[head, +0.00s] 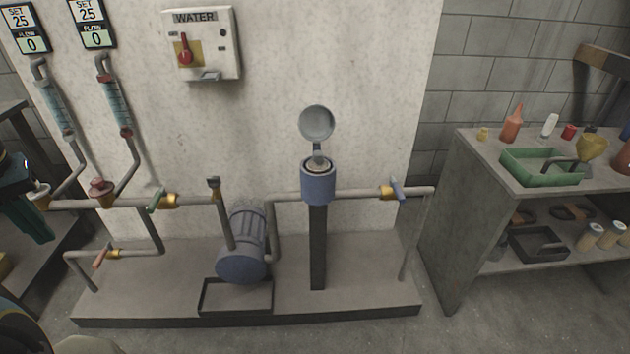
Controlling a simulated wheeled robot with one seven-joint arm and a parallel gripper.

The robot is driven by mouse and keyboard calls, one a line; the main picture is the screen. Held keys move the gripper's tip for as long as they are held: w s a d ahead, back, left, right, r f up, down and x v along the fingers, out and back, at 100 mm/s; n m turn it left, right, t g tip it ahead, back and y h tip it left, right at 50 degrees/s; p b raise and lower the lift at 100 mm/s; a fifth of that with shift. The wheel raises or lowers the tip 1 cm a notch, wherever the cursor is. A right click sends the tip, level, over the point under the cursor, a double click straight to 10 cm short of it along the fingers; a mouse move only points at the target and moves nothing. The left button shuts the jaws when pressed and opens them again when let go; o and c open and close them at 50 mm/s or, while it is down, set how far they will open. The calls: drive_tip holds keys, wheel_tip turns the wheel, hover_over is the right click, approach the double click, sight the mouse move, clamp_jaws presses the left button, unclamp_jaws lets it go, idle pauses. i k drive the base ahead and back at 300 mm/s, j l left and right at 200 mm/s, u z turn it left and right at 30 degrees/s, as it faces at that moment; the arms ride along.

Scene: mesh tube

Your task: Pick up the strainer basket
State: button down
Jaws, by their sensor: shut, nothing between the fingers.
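The strainer housing (318,186) is a blue cylinder on a dark post, in the middle of the head view. Its round grey lid (317,122) stands open, tipped up behind it. The strainer basket (318,164) appears to sit inside the housing, with only a pale rim and dark inside showing at the top. The rest of it is hidden by the housing wall. My gripper (38,230), dark with teal fingers, is at the far left edge, partly cut off. It is shut and empty, well away from the housing.
Pipes with valves run along the wall on both sides of the housing. A blue pump (242,258) stands left of it, above a black tray (236,308). A shelf bench (478,170) at the right holds a green tray (520,176) and bottles. Open air surrounds the housing top.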

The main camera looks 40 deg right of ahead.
sight(318, 164)
drive_tip(key=i+z, duration=0.75)
drive_tip(key=i+j+z, duration=0.1)
drive_tip(key=z, duration=0.25)
drive_tip(key=i, duration=0.1)
